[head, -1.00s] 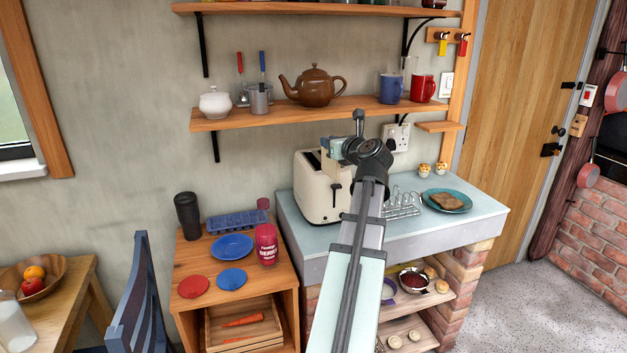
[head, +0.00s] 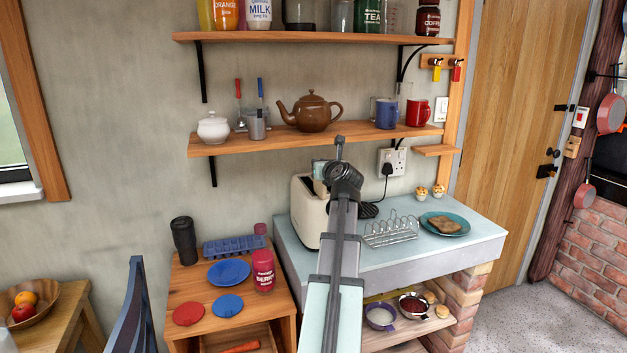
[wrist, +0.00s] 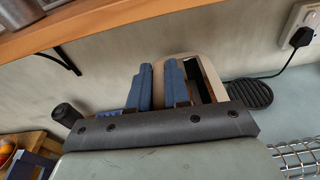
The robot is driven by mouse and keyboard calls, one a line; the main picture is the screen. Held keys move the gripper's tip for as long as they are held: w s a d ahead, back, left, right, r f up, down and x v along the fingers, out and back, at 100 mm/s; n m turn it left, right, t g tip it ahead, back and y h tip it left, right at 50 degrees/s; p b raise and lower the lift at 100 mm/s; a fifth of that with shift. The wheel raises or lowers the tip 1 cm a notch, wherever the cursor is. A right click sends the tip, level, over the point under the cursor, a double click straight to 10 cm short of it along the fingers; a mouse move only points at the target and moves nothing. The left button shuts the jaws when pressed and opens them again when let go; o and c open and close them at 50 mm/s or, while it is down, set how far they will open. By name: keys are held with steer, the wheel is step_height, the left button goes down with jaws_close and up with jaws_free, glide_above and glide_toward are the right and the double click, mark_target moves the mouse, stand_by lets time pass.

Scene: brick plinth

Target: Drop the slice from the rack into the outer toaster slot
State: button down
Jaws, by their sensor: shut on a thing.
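The cream toaster (head: 304,210) stands on the plinth top, partly hidden behind my arm. Its top shows in the wrist view (wrist: 212,72), with a dark slot just right of my fingers. My gripper (head: 319,169) is at the toaster's top in the head view. In the wrist view its two blue fingers (wrist: 160,82) are shut on the slice, a thin tan strip (wrist: 159,88) between them. Most of the slice is hidden, and I cannot tell whether it is inside a slot. The wire rack (head: 392,231) stands right of the toaster and looks empty.
A teal plate (head: 462,228) with toast (head: 443,224) lies right of the rack. A wooden shelf (head: 290,137) with a teapot (head: 312,112) and mugs hangs above. A plug and cable (wrist: 298,40) are behind the toaster. The plinth's front right is clear.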

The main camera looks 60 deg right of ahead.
steer(key=r+x, duration=0.1)
steer(key=x, duration=0.5)
step_height(320, 180, down, 7)
steer(key=shift+w, duration=0.2)
steer(key=shift+d+f, duration=0.1)
steer(key=shift+f, duration=0.4)
